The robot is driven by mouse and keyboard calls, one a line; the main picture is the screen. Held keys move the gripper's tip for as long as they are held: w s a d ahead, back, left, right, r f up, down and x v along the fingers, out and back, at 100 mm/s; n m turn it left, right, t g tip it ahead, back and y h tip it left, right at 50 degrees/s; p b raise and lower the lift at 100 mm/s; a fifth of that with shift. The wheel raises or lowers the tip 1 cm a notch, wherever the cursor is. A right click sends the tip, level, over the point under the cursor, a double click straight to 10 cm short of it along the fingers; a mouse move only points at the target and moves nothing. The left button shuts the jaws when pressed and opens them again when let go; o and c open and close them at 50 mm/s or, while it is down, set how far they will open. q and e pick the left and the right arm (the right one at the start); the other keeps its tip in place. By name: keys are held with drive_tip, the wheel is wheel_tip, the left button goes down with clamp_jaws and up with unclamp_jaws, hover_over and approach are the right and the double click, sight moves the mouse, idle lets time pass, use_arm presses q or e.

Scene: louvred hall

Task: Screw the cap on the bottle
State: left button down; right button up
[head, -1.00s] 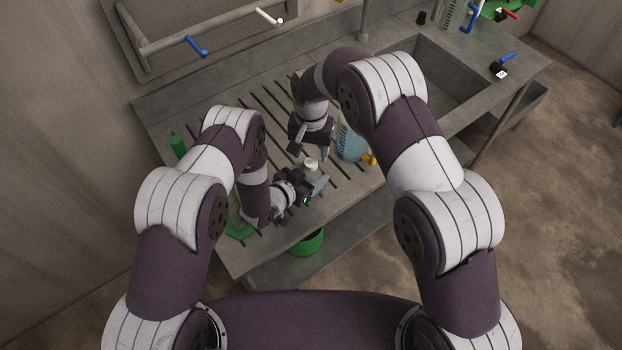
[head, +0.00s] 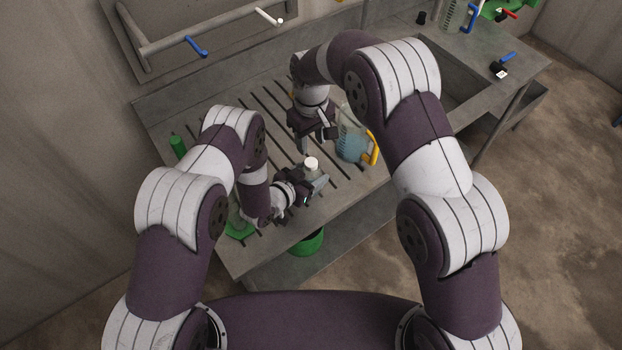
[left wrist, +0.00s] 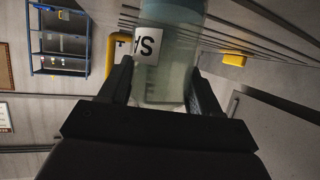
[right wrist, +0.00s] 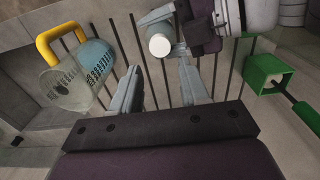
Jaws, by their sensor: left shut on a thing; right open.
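The bottle (left wrist: 170,50) is pale and translucent, with a white label. My left gripper (head: 316,183) is shut on it; in the left wrist view the fingers (left wrist: 160,85) are on both sides of its body. The white cap (head: 311,163) sits at the bottle's top in the head view. It also shows in the right wrist view as a white disc (right wrist: 160,45); whether it is tight cannot be told. My right gripper (head: 315,136) is open and empty, above and behind the cap in the head view. Its fingers (right wrist: 160,85) are apart from the cap.
A clear jug with blue liquid (head: 352,147) and a yellow handle stands right of my right gripper. A green holder (head: 240,229) and a green bottle (head: 178,145) are at the left on the slotted bench (head: 350,190). A green bucket (head: 306,243) sits below the front edge.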

sight(311, 162)
wheel_tip(311, 162, down, 8)
idle(0.6)
clamp_jaws()
drive_tip(key=shift+o, duration=1.8)
unclamp_jaws()
drive_tip(key=shift+r, duration=0.1)
